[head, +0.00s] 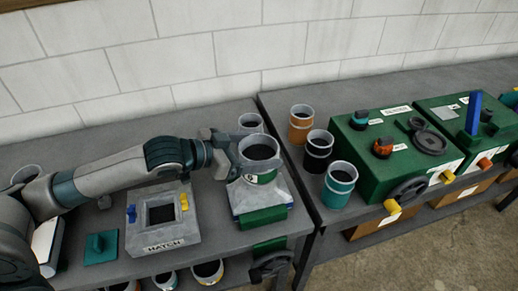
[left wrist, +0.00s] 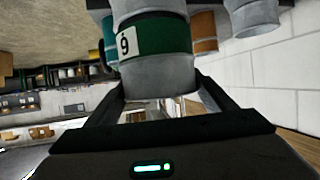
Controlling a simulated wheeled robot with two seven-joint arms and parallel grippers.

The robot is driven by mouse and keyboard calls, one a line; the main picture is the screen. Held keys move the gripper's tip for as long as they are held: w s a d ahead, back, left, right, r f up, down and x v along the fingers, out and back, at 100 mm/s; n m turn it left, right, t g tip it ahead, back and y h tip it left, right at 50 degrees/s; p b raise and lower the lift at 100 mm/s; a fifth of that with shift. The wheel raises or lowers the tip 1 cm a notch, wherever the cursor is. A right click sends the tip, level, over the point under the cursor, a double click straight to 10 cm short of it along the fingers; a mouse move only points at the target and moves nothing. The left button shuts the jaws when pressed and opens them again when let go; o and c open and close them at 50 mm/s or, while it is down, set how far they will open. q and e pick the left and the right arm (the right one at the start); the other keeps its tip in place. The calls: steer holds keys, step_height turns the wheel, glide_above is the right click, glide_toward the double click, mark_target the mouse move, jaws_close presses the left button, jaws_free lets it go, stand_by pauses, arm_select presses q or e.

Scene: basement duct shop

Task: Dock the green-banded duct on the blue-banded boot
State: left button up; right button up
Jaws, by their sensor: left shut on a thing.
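The green-banded duct (head: 260,150) is a grey open-topped cylinder with a green band and a white number label. My left gripper (head: 232,160) is shut on it, and it looks upright. In the left wrist view the duct (left wrist: 155,75) sits between the fingers of the gripper (left wrist: 160,105). Directly below the duct in the head view is a grey tapered boot (head: 250,200) with a green front piece. I cannot tell whether duct and boot touch. My right gripper is out of view.
A grey hatch box (head: 162,238) stands left of the boot. Another grey duct (head: 251,122) stands behind. Orange (head: 300,125), black (head: 317,152) and teal-banded (head: 339,185) ducts stand on the right bench beside green machines (head: 385,155). More ducts lie on the lower shelf.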

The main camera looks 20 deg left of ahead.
arm_select(q)
steer(key=shift+r+p, duration=0.1)
steer(key=shift+p, duration=0.2)
stand_by(0.6)
steer(key=shift+p, duration=0.35)
stand_by(0.6)
steer(key=shift+f, duration=0.6)
steer(key=o, duration=1.2)
steer(key=shift+o, duration=0.6)
steer(key=shift+s+a, duration=0.1)
